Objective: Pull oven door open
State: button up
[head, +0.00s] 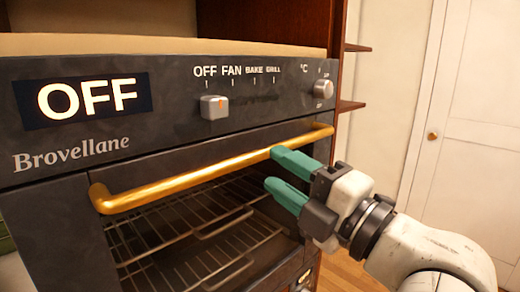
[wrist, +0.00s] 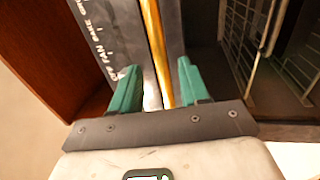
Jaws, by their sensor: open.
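The oven (head: 70,146) is black, with a gold bar handle (head: 200,175) across the top of its door (head: 55,235). The door looks upright and shut, with wire racks showing through its window. My gripper (head: 271,168) is at the right part of the handle, with one green finger at the bar's height and the other below it. In the wrist view, the handle (wrist: 153,45) runs between the two open fingers (wrist: 157,82). I cannot tell whether either finger touches it.
A control panel with a knob (head: 214,107) and a lit OFF display (head: 88,101) is above the handle. Wooden shelving (head: 348,60) stands right of the oven. A white door (head: 480,110) is farther right, with wooden floor (head: 345,273) before it.

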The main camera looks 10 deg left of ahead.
aim_at(260, 160)
jog(key=p+x, duration=0.1)
jog(key=x, duration=0.5)
jog(key=shift+w+a, duration=0.1)
jog(key=shift+w, duration=0.05)
jog(key=shift+f, duration=0.1)
grip_shut()
dwell(0.3)
